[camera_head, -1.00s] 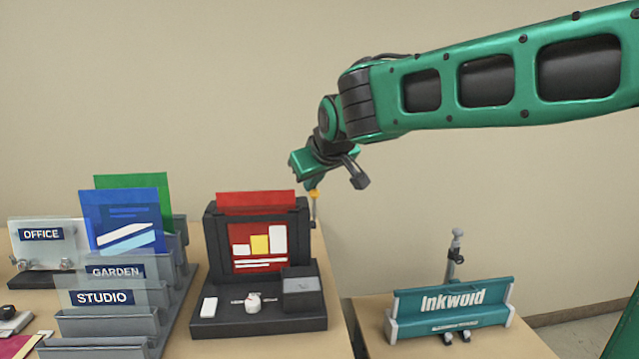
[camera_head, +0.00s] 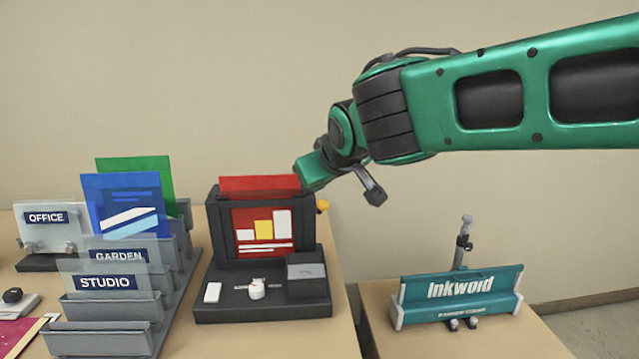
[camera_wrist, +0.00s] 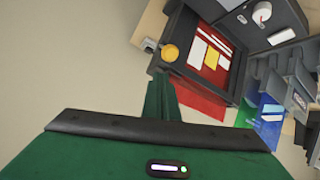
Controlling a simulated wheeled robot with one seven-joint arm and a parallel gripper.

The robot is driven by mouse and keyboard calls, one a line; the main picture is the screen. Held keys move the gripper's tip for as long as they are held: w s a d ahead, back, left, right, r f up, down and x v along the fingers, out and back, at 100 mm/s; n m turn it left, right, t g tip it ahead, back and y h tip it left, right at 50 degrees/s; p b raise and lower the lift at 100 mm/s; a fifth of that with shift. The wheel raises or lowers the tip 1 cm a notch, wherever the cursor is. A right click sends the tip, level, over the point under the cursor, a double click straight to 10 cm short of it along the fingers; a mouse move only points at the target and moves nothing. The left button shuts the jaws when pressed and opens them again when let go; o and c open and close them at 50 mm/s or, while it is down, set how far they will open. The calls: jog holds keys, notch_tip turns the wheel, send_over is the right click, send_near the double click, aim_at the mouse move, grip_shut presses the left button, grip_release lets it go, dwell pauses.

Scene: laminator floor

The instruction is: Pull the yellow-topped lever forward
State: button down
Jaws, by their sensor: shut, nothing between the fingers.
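The yellow-topped lever (camera_head: 323,205) is at the right side of the dark laminator (camera_head: 218,232), near its upper right corner; its shaft is hardly visible in the head view. In the wrist view the round yellow top (camera_wrist: 169,52) shows beside the laminator's dark frame (camera_wrist: 185,30). My gripper (camera_head: 311,172) is just above and slightly left of the yellow top in the head view. In the wrist view my gripper (camera_wrist: 160,97) is shut and empty, with its green fingers near the yellow top. I cannot tell whether they touch it.
A red sheet (camera_head: 260,186) stands up at the laminator's top, close to my gripper. Grey racks (camera_head: 115,310) with blue and green sheets stand to the left. A teal "Inkwold" holder (camera_head: 460,290) stands on a separate table to the right. Open space lies between them.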

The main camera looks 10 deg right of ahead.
jog(key=shift+w, duration=0.75)
jog(key=shift+r, duration=0.1)
jog(key=s+r, duration=0.1)
jog(key=s, duration=0.8)
jog(key=shift+a+r, duration=0.25)
jog(key=shift+r, duration=0.15)
jog(key=shift+d, duration=0.1)
